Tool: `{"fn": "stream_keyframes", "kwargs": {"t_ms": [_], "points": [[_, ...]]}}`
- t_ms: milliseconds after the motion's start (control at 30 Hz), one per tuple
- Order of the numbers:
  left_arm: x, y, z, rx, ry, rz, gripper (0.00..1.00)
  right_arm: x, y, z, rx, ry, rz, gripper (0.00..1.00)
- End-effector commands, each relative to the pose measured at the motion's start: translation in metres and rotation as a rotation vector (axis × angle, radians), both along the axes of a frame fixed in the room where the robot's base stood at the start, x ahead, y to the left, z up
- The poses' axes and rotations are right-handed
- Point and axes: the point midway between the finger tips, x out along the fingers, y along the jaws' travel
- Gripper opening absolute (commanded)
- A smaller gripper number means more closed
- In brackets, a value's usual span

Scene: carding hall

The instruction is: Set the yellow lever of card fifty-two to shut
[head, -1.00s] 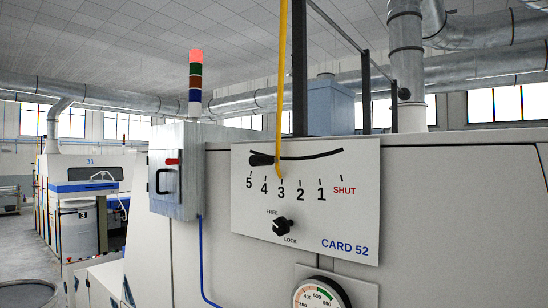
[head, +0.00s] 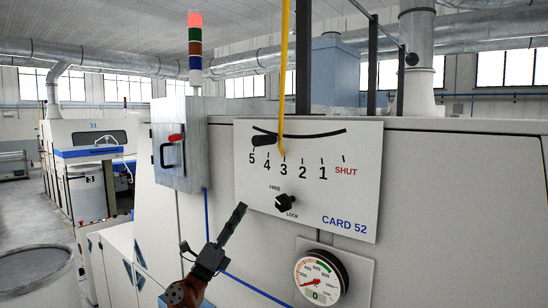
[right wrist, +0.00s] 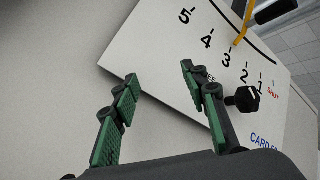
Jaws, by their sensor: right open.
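The yellow lever (head: 285,80) comes down from above the picture, and its tip lies at the 3 on the white scale plate (head: 350,200) marked CARD 52. SHUT is at the right end of the scale. A black piece (head: 263,140) sits at the left end of the curved slot, above 5 and 4. A black FREE/LOCK knob (head: 287,203) is below the numbers; I cannot tell its setting. My right gripper (head: 239,212) is below and left of the knob, apart from the lever. The right wrist view shows its fingers (right wrist: 160,76) open and empty. My left gripper is out of view.
A round gauge (head: 321,278) is mounted below the plate. A grey box with a red switch (head: 180,145) and a signal lamp (head: 195,40) stand at the left. Dark posts (head: 303,60) rise behind the lever. The panel right of the plate is clear.

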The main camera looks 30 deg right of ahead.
Motion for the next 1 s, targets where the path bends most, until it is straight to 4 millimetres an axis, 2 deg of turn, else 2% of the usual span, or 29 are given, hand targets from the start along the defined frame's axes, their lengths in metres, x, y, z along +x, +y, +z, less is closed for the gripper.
{"fn": "stream_keyframes", "kwargs": {"t_ms": [33,200,300,400,533,667,767,1000], "points": [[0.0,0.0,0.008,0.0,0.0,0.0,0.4,-0.021,-0.003,0.044,0.094,-0.091,0.024,0.41],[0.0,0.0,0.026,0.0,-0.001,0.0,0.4,-0.082,-0.019,0.141,0.454,-0.347,0.135,0.41],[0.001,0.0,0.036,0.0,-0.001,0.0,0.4,-0.111,-0.019,0.181,0.664,-0.463,0.223,0.41],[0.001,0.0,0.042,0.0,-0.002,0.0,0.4,-0.129,-0.013,0.206,0.817,-0.531,0.299,0.41],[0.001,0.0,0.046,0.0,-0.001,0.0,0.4,-0.144,-0.004,0.226,0.939,-0.576,0.368,0.41],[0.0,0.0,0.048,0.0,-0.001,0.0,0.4,-0.148,-0.003,0.231,0.987,-0.59,0.395,0.41],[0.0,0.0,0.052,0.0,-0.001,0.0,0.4,-0.146,-0.011,0.232,0.992,-0.592,0.394,0.41],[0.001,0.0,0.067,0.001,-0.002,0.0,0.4,-0.131,-0.046,0.233,0.988,-0.592,0.392,0.41]]}}
